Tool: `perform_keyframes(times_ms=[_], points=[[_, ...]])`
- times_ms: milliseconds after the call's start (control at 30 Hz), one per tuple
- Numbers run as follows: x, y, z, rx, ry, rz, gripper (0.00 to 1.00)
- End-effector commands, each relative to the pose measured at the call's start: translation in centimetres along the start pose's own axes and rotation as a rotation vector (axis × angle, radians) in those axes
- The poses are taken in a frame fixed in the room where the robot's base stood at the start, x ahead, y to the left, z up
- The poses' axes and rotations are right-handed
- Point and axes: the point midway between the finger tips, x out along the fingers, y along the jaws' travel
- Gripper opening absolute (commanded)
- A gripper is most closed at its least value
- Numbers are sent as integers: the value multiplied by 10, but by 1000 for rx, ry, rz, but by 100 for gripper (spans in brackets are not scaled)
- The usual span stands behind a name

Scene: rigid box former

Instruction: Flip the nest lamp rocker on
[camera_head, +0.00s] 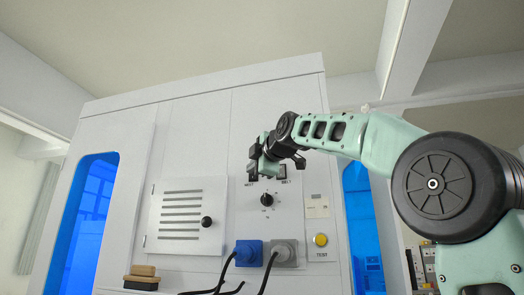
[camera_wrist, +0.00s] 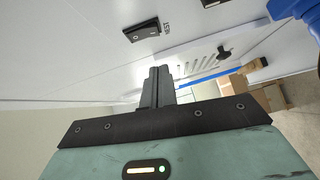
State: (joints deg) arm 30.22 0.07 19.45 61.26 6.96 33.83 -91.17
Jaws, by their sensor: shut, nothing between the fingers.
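The nest lamp rocker (camera_wrist: 141,30) is a small black switch on the white panel in the wrist view, beside a partly readable label ending in "EST". Which way it is tipped is hard to tell. My gripper (camera_wrist: 158,72) is shut and empty, with its fingertips below the rocker in that picture and apparently apart from it. In the head view my gripper (camera_head: 264,168) is in front of the panel just above the NEST and BELT labels. It covers much of the rocker area, so the nest rocker cannot be made out clearly there.
Below the labels sit a black dial (camera_head: 267,200), a blue plug (camera_head: 248,253), a grey plug (camera_head: 284,252) with cables, and a yellow test button (camera_head: 320,240). A vented door (camera_head: 182,218) with a black knob (camera_head: 207,222) is to the left. A brush (camera_head: 142,277) stands lower left.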

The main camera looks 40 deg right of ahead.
Motion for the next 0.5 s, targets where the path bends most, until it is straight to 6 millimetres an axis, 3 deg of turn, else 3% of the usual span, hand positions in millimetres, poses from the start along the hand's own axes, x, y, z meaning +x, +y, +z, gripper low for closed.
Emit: perform_keyframes(times_ms=[200, 500], points=[[28, 2, 18, 1, -2, -1, 0], [39, 0, 28, 0, 1, 0, 0]])
